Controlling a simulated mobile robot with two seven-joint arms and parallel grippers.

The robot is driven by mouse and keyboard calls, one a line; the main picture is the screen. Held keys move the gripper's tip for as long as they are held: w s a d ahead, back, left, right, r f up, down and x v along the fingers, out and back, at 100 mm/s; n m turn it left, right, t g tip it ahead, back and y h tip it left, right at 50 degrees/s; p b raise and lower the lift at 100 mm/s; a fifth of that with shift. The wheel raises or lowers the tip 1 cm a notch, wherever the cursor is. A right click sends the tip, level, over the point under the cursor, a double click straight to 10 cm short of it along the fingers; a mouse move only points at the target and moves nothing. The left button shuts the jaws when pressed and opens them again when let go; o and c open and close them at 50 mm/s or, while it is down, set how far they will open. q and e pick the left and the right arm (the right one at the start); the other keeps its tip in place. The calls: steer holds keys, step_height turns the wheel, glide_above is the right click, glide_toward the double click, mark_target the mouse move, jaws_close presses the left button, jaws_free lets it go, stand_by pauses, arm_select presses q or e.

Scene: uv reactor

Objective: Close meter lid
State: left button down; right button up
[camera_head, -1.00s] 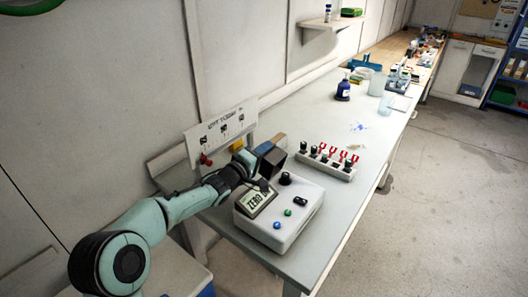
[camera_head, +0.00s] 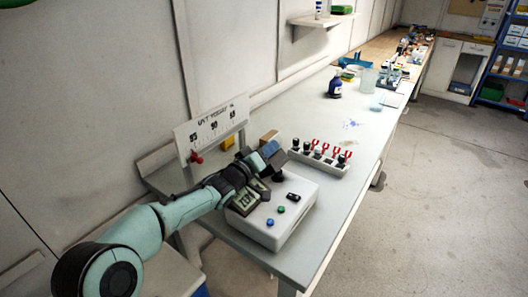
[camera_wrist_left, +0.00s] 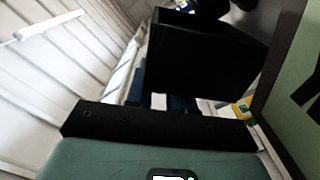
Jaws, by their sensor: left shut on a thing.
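The meter (camera_head: 285,222) is a white box on the bench with a tilted grey display, a black knob, a black switch, and blue and green buttons. My left gripper (camera_head: 266,157) is over its back edge, and my forearm partly covers the display. The gripper is shut on a dark piece that looks like the meter lid. In the left wrist view a black panel (camera_wrist_left: 205,55) fills the space in front of the gripper. The lid's exact angle and its hinge are hidden. My right gripper is not in view.
A rack (camera_head: 318,158) with several red and black tools stands just behind the meter. A sign board (camera_head: 212,127) with a red knob stands at the bench's left edge. A dark blue bottle (camera_head: 335,88) is farther back. The bench (camera_head: 325,210) right of the meter is clear.

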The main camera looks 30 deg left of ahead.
arm_select(q)
steer(key=shift+d+m, duration=0.35)
steer(key=shift+m, duration=0.05)
steer(key=c, duration=1.1)
jaws_free()
steer(key=shift+s, duration=0.15)
steer(key=s, duration=0.8)
steer(key=s+a, duration=0.1)
steer(key=s, duration=0.4)
steer(key=shift+s, duration=0.1)
